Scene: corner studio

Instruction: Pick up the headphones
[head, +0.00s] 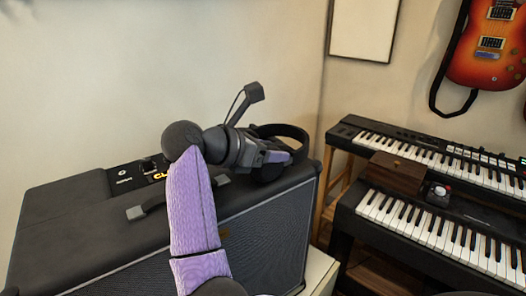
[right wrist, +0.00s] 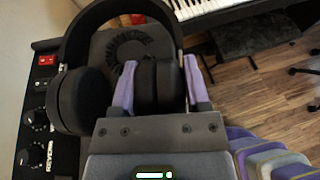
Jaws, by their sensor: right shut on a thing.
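The black headphones (head: 286,130) are on top of the dark amplifier (head: 75,222), at its right end. In the right wrist view the headphones (right wrist: 82,98) show their headband arching away and both ear cups. My right gripper (head: 290,156) reaches over the amplifier to them. In the right wrist view the purple fingers of my right gripper (right wrist: 160,84) stand on either side of one ear cup and are shut on it. The other ear cup is to the left, outside the fingers. I cannot tell whether the headphones still touch the amplifier top. My left gripper is not in view.
Two keyboards (head: 446,222) stand to the right, with a small brown wooden box (head: 397,174) between them. A wall is close behind. A guitar (head: 490,45) hangs at the upper right.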

